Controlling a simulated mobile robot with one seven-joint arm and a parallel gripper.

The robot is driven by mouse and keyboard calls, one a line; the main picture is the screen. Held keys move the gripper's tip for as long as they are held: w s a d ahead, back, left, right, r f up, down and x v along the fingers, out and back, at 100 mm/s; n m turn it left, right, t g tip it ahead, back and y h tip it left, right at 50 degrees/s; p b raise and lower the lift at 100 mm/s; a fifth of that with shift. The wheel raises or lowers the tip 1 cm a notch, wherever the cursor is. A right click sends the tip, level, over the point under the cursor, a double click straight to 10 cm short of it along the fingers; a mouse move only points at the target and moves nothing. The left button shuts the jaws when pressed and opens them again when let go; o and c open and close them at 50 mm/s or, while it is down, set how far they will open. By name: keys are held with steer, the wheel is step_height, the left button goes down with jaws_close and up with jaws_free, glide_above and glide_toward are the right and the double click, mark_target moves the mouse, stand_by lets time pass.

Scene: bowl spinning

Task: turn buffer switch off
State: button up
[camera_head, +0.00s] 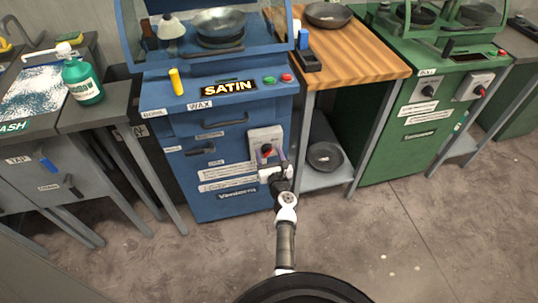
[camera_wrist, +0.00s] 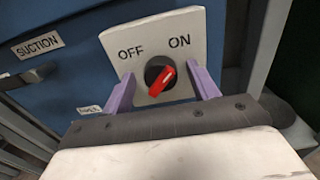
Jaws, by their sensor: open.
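The switch (camera_wrist: 160,76) is a black round knob with a red handle on a pale plate (camera_wrist: 190,28) marked OFF on the left and ON on the right. The handle slants, its upper end towards ON. The plate also shows in the head view (camera_head: 264,136), on the front of the blue machine (camera_head: 235,208) under the SATIN sign. My gripper (camera_wrist: 159,74) is open, its purple fingers on either side of the knob and apart from it. In the head view my gripper (camera_head: 271,158) is in front of the plate and hides part of the switch.
A SUCTION label (camera_wrist: 38,44) and a dark handle (camera_wrist: 28,76) are left of the plate. A wooden-topped table (camera_head: 355,55) with a dark bowl (camera_head: 325,156) on its lower shelf stands to the right. A green machine (camera_head: 405,150) stands beyond it. The floor in front is clear.

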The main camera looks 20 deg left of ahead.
steer(key=c, duration=1)
steer(key=shift+o, duration=0.2)
steer(key=shift+n, duration=0.3)
steer(key=n+b, duration=0.2)
steer(key=n, duration=0.1)
steer(key=shift+s+a+f, duration=0.1)
steer(key=shift+f, duration=0.05)
steer(key=n+b, duration=0.3)
steer(key=n, duration=0.2)
steer(key=n+b, duration=0.3)
steer(key=n, duration=0.2)
steer(key=shift+f, duration=0.15)
steer(key=shift+n+b, duration=1.3)
steer(key=shift+n, duration=0.8)
steer(key=shift+a, duration=0.1)
